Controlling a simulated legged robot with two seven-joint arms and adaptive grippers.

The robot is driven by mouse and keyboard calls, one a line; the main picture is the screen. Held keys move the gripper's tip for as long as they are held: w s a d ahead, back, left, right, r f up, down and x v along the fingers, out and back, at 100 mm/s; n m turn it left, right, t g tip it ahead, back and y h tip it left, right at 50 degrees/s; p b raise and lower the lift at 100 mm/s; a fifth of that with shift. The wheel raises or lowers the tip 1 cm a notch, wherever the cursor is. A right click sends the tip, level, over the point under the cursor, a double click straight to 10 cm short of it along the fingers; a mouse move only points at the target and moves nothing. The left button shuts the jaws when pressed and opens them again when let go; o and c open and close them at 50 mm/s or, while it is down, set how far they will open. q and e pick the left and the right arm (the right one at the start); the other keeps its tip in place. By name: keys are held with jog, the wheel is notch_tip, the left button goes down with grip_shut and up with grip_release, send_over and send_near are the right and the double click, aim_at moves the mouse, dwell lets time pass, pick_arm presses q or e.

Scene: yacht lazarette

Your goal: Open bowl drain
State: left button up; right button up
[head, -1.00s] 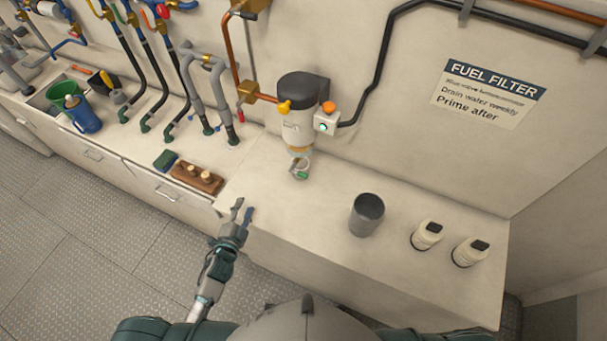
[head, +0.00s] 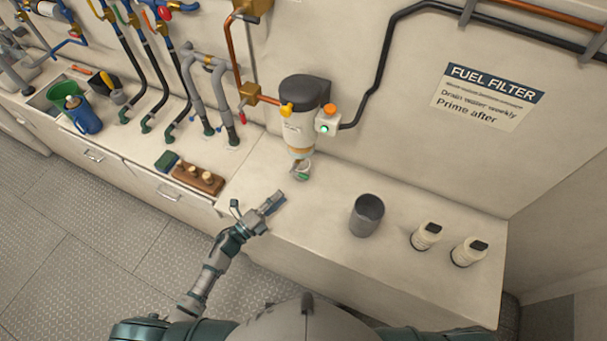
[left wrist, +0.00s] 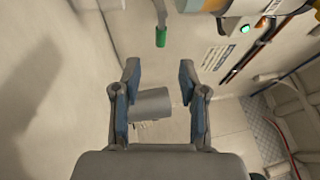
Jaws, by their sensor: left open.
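The fuel filter (head: 303,120) is mounted on the wall, with a dark cap and a pale body. Below it hangs a small clear bowl (head: 300,165) with a green drain piece (head: 303,176) at its bottom. The green drain piece (left wrist: 161,38) also shows in the left wrist view, beyond my fingertips. My left gripper (head: 274,202) is over the counter's front part, to the lower left of the drain and apart from it. In the left wrist view its blue-padded fingers (left wrist: 158,80) are spread with nothing held. My right gripper is not in view.
A grey cup (head: 367,215) stands on the counter (head: 315,220), right of the drain; it shows between my fingers in the left wrist view (left wrist: 152,103). Two white bottles (head: 427,235) (head: 469,251) stand further right. A wooden block (head: 198,178) lies left.

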aim_at(303, 176)
pick_arm(q)
jog(key=p+x, duration=0.1)
jog(key=x, duration=1)
jog(key=shift+w+d, duration=0.15)
jog(key=shift+w, duration=0.05)
jog(key=shift+a, duration=0.2)
grip_shut()
